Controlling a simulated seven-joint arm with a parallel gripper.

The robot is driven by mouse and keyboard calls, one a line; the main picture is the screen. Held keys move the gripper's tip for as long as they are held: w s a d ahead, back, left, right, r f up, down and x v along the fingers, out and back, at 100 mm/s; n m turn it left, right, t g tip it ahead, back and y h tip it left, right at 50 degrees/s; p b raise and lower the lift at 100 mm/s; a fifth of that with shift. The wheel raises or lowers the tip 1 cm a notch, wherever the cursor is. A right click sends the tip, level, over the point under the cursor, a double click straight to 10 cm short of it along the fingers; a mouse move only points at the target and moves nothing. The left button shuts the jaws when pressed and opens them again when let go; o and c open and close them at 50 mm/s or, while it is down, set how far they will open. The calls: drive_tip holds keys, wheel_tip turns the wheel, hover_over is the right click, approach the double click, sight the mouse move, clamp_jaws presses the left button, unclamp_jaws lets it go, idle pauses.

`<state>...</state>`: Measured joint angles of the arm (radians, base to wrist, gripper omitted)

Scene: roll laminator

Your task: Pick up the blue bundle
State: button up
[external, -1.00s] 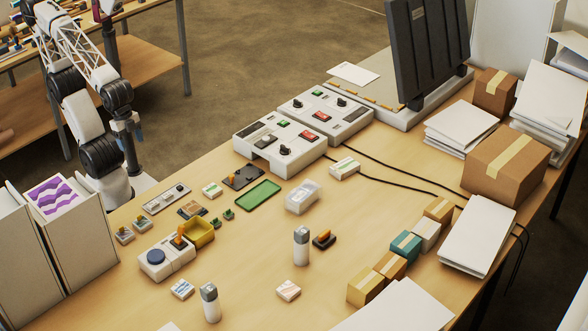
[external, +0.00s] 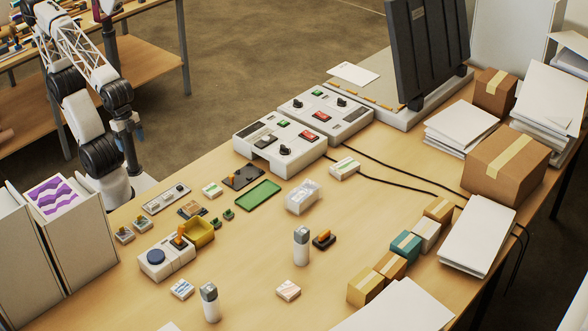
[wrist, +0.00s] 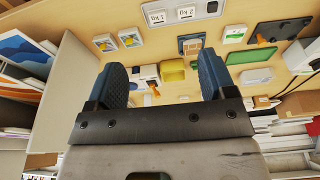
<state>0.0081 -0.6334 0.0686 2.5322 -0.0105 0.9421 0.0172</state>
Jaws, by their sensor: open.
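A small pale bundle with blue stripes (external: 182,289) lies flat on the table near the front left in the external view, beside a white and grey cylinder (external: 212,302). I cannot make this bundle out clearly in the wrist view. My gripper (wrist: 162,66) is open and empty, with its two blue fingers wide apart. In the external view, my gripper (external: 136,128) hangs above the far left side of the table, well away from the bundle.
A white device with a dark blue knob (external: 156,257) and a yellow bin (external: 200,232) stand behind the bundle. An orange-striped bundle (external: 288,290) lies to its right. White bins (external: 85,245) stand at the left edge.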

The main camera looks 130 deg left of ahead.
drive_tip(key=shift+o, duration=1.3)
drive_tip(key=m+g+y, duration=0.4)
drive_tip(key=m+y, duration=0.6)
drive_tip(key=m, duration=0.2)
hover_over(292, 203)
drive_tip(key=s+d, duration=1)
drive_tip(key=s, duration=0.1)
wheel_tip(292, 203, down, 9)
drive_tip(key=w+a+f+m+y, duration=0.1)
drive_tip(key=w+f, duration=0.2)
drive_tip(key=w+a+f+m+y, duration=0.1)
drive_tip(key=w+a+f+m, duration=0.1)
drive_tip(key=w, duration=0.2)
drive_tip(key=w+a+f+m+y, duration=0.1)
drive_tip(key=w+a+f+m, duration=0.1)
drive_tip(key=w+f, duration=0.1)
drive_tip(key=shift+w+a+f+t+y, duration=0.15)
drive_tip(key=shift+w+f+t+y, duration=0.2)
drive_tip(key=shift+w, duration=0.3)
drive_tip(key=shift+a, duration=0.1)
drive_tip(key=shift+x, duration=1.2)
drive_tip(key=shift+a, duration=0.15)
